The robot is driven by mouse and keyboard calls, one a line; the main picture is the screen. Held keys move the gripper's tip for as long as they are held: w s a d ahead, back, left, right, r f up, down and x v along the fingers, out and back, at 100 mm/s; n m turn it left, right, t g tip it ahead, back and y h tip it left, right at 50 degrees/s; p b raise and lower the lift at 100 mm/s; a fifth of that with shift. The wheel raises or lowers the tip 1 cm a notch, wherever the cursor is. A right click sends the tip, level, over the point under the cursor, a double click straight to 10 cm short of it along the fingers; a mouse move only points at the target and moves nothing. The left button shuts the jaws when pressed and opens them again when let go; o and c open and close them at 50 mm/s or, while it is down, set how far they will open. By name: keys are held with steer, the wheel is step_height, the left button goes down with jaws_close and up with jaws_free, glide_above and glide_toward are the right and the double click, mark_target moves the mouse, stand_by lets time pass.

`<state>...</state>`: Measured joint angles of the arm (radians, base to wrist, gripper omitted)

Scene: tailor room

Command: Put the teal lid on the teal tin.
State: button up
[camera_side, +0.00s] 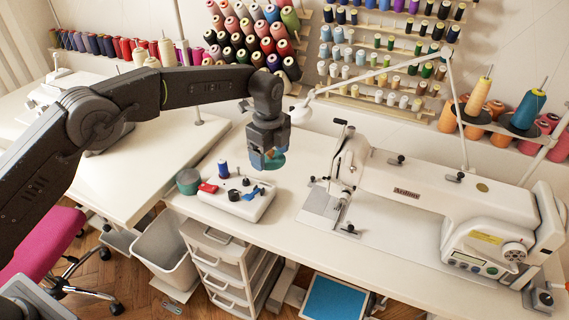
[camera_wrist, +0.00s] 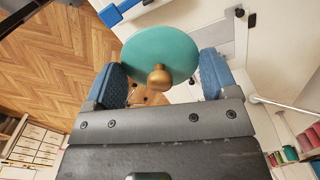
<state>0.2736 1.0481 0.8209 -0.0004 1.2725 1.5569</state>
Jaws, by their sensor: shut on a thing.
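My gripper (camera_side: 270,160) is in the air over the white table, above the right part of a white tray. It is shut on the teal lid (camera_side: 276,159). In the wrist view the teal lid (camera_wrist: 160,50) is a round disc with a gold knob (camera_wrist: 159,77), held between the blue finger pads of my gripper (camera_wrist: 160,85). The teal tin (camera_side: 188,181) stands on the table at the left end of the tray, lower and to the left of my gripper. The tin is hidden in the wrist view.
The white tray (camera_side: 255,208) holds a blue thread spool (camera_side: 223,169), a red item (camera_side: 207,188), a blue item (camera_side: 254,193) and small dark pieces. A white sewing machine (camera_side: 420,195) stands to the right. Thread racks line the wall behind.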

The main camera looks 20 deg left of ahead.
steer(key=s+a+n, duration=0.2)
steer(key=a, duration=1.1)
steer(key=s+a+n, duration=0.2)
steer(key=a, duration=1)
steer(key=shift+s+a+f, duration=0.1)
steer(key=shift+f, duration=2.65)
steer(key=shift+s+a+f, duration=0.1)
steer(key=shift+f, duration=2.6)
steer(key=shift+f, duration=0.65)
steer(key=o, duration=0.6)
